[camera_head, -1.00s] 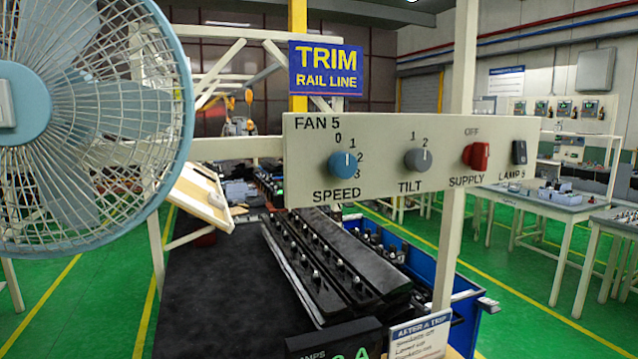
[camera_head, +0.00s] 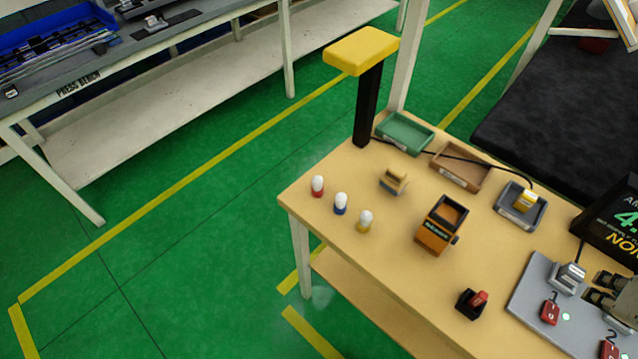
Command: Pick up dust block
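A small tan block with a grey lower layer (camera_head: 394,181), which looks like the dust block, lies on the wooden bench (camera_head: 330,215), left of the orange-and-black holder. It stands apart from the things around it, and nothing grips it. Dark jointed parts at the right picture edge look like my gripper (camera_head: 592,288). They are cut off by the frame, over the grey plate, well to the right of the block. Whether the fingers are open or shut is not clear.
Several small bulbs (camera_head: 341,203) stand left of the block. A yellow-topped post (camera_head: 368,100), green tray (camera_head: 404,134), brown tray (camera_head: 460,168) and grey tray (camera_head: 520,206) line the back. The orange holder (camera_head: 441,224), black-and-red item (camera_head: 471,303) and grey plate (camera_head: 530,292) lie rightward.

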